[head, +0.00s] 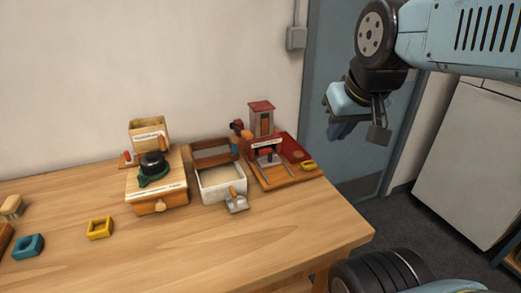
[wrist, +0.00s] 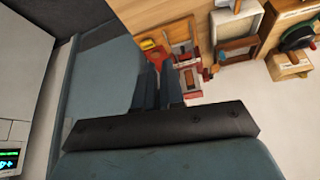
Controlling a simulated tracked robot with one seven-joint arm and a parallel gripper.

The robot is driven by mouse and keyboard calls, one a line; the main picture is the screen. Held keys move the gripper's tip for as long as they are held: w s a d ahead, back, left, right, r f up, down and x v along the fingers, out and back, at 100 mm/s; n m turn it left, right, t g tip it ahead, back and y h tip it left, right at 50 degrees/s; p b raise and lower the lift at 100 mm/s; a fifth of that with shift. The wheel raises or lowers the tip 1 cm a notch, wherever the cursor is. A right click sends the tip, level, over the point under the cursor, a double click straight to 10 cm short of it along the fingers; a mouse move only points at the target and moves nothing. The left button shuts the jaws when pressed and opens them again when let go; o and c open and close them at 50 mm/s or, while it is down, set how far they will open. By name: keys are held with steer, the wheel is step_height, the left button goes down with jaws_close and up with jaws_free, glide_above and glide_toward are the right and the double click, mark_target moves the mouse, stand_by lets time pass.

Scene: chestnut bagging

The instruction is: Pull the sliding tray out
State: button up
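A wooden box (head: 142,188) stands on the table with a drawer-like front that has a round knob (head: 160,206). A black and green round piece (head: 153,168) sits on its top. A white open tray (head: 211,184) with a wooden frame stands to its right. A red-walled wooden tray (head: 285,178) is further right. Which of these slides cannot be told. My gripper (head: 352,126) hangs in the air right of and above the table, apart from everything. In the wrist view its two fingers (wrist: 159,82) stand close together with a narrow gap and nothing between them.
A small red-roofed tower (head: 261,121) stands behind the red tray. A metal scoop (head: 236,203) lies before the white tray. The table's front right (head: 290,230) is clear. A door and pale cabinet (head: 478,150) are on the right.

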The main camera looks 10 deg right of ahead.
mark_target(276, 136)
steer(key=shift+o, duration=0.7)
steer(key=shift+w+a, duration=0.1)
steer(key=shift+w, duration=0.2)
steer(key=shift+o, duration=0.8)
steer(key=w+a+f+n+g+y, duration=0.1)
steer(key=w+n, duration=0.4)
steer(key=w, duration=0.7)
steer(key=shift+a+f+n+g+y, duration=0.25)
steer(key=shift+f+n+g+y, duration=0.25)
steer(key=shift+f, duration=0.4)
steer(key=w+f+n+g+y, duration=0.1)
steer(key=w+f+n, duration=0.2)
steer(key=w+f, duration=0.3)
steer(key=w+f+n+y, duration=0.1)
steer(key=w+f+n, duration=0.15)
steer(key=w, duration=0.55)
steer(key=x, duration=1.4)
steer(key=shift+s+d+f, duration=0.2)
steer(key=shift+s+f, duration=0.05)
steer(key=shift+f, duration=0.1)
steer(key=shift+c, duration=0.3)
jaws_close()
